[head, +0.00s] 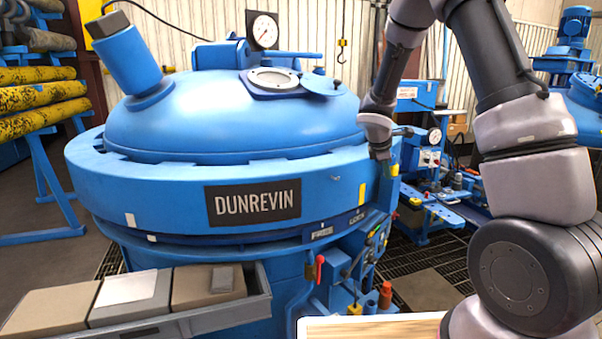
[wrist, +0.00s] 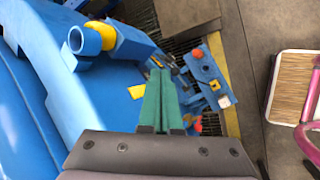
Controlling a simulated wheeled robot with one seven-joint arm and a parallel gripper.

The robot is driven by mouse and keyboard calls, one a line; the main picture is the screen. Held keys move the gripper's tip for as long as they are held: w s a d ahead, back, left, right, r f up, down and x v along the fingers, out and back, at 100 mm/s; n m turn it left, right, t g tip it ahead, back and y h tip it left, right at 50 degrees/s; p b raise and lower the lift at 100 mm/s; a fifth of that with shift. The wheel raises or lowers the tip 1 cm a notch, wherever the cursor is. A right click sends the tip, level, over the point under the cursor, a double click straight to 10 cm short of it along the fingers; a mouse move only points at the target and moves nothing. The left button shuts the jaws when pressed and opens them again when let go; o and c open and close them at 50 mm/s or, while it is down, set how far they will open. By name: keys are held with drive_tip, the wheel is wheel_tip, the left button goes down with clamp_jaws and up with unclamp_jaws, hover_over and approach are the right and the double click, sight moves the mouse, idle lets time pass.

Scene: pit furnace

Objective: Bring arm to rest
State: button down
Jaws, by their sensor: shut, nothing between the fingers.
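My arm reaches up and over on the right of the head view, its links bent at a high elbow. My gripper (head: 381,153) hangs down at the right side of the big blue furnace vessel (head: 150,165), close to its rim; I cannot tell the exact gap. In the wrist view its two green fingers (wrist: 161,98) lie side by side, shut and empty. Below them the wrist view shows blue furnace parts and a small blue control panel (wrist: 205,70).
A grey tray (head: 262,312) with several boxes juts out at lower left. A wooden top (head: 375,327) stands at the bottom centre. Valves and a red handle (head: 319,268) stick out below the rim. Yellow-black bars (head: 40,100) lie on a rack at left.

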drive_tip(key=s+d+r+m+y, duration=0.2)
drive_tip(key=s+d+r+m, duration=0.1)
drive_tip(key=s+r+m, duration=1)
drive_tip(key=s+a+r+m+y, duration=0.1)
drive_tip(key=s+a+r+m, duration=0.1)
drive_tip(key=s, duration=0.4)
drive_tip(key=s+a+r+m+t+y, duration=0.1)
drive_tip(key=s+a+r+m+y, duration=0.1)
drive_tip(key=s+r, duration=0.3)
drive_tip(key=s+a+r+m+t+y, duration=0.1)
drive_tip(key=s+a+r+m, duration=0.1)
drive_tip(key=s, duration=0.6)
wheel_tip(320, 180, up, 2)
drive_tip(key=shift+s+a+r+m, duration=0.1)
drive_tip(key=shift+s+a+m, duration=0.2)
drive_tip(key=shift+m, duration=0.5)
drive_tip(key=shift+w+y, duration=0.1)
drive_tip(key=shift+y, duration=0.2)
